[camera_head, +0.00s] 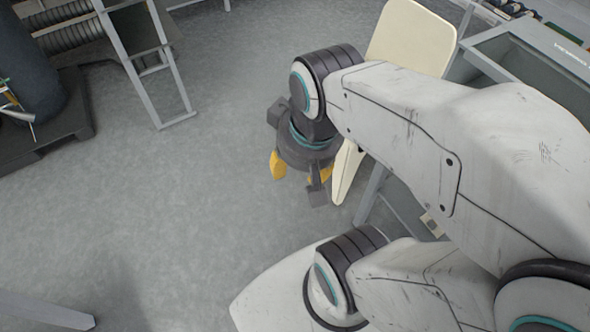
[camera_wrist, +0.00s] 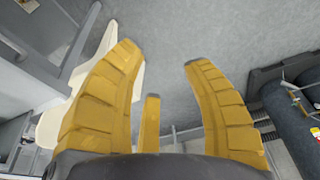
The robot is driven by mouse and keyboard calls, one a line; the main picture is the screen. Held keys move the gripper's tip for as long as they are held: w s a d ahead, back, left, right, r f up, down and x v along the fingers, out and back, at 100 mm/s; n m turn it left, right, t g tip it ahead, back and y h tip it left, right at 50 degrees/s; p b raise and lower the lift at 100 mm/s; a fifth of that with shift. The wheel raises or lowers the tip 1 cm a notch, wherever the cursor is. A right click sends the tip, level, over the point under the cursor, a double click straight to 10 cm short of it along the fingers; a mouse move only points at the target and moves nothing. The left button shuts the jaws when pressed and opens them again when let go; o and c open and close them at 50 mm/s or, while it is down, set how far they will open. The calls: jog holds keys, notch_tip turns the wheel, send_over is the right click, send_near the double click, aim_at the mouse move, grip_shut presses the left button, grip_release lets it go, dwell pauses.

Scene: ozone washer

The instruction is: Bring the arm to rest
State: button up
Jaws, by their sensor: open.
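My arm reaches in from the right of the head view, bent, with my gripper (camera_head: 300,172) hanging at its end over the grey floor. The wrist view shows my gripper's yellow fingers (camera_wrist: 170,66) spread wide apart. Only floor and background show between them, so my gripper is open and empty. In the head view the fingers are partly hidden behind the dark wrist.
A cream chair (camera_head: 412,38) stands right behind my gripper, close to it. A grey bench (camera_head: 480,62) is at the right. A metal frame (camera_head: 155,70) and a dark pallet (camera_head: 78,120) are at the left. The floor (camera_head: 170,200) at centre left is clear.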

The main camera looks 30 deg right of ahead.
jog(key=shift+s+a+f+n, duration=0.25)
jog(key=shift+s+a+n, duration=0.25)
jog(key=shift+a+n, duration=0.3)
jog(key=shift+d+r, duration=0.1)
